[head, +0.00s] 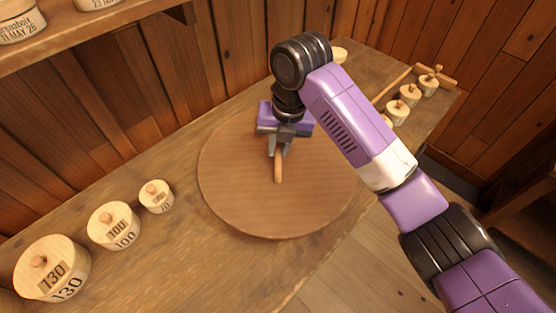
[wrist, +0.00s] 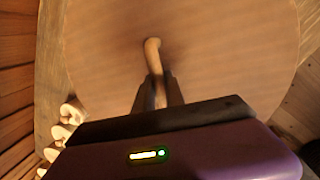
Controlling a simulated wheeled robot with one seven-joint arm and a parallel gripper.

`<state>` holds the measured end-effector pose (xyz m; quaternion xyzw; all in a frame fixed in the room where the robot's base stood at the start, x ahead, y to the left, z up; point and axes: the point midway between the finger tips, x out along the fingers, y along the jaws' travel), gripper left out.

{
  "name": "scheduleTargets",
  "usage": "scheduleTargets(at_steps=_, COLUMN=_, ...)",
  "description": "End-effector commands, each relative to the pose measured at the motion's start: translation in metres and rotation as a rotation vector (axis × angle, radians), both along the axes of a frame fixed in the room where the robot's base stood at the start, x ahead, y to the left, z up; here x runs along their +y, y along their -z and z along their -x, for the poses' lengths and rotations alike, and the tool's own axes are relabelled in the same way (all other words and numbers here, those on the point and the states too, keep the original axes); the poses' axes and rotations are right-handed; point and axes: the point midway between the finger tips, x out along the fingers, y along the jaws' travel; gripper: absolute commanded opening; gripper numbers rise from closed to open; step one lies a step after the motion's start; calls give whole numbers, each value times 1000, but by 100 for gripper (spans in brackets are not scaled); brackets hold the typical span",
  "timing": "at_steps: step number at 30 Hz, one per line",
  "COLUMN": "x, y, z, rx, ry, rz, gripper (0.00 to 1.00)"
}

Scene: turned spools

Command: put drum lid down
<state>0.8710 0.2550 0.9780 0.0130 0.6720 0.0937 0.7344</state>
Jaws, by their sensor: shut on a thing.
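The drum lid (head: 235,195) is a large, flat, round wooden disc with a bar-shaped wooden handle (head: 278,170) on top. In the head view it lies level over the middle of the bench, its front edge reaching past the bench's front edge. I cannot tell whether it touches the bench top or is held just above it. My gripper (head: 279,150) is above the lid and shut on the handle. In the wrist view the lid (wrist: 225,50) fills most of the picture, and the two fingers (wrist: 159,92) clasp the handle (wrist: 152,52). The lid hides what is under it.
On the wooden bench (head: 180,215), lidded drums marked 130 (head: 52,270), 100 (head: 114,226) and a smaller one (head: 156,196) stand left of the lid. Several small drums (head: 397,112) and a wooden mallet-like tool (head: 436,76) are at the right. A shelf (head: 110,30) hangs above left.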

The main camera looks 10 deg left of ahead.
Motion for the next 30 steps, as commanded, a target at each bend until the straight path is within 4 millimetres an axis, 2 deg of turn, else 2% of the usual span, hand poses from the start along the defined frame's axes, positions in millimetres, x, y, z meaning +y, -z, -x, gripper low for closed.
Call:
scheduleTargets(at_steps=3, x=0, y=12, z=-1, rx=-2, ry=-1, rz=-1, gripper=0)
scheduleTargets(at_steps=11, x=0, y=26, z=-1, rx=-2, ry=0, rz=-1, gripper=0)
scheduleTargets(at_steps=19, x=0, y=58, z=-1, rx=-3, ry=0, rz=-1, gripper=0)
scheduleTargets(at_steps=30, x=0, y=63, z=-1, rx=-3, ry=-1, rz=-1, gripper=0)
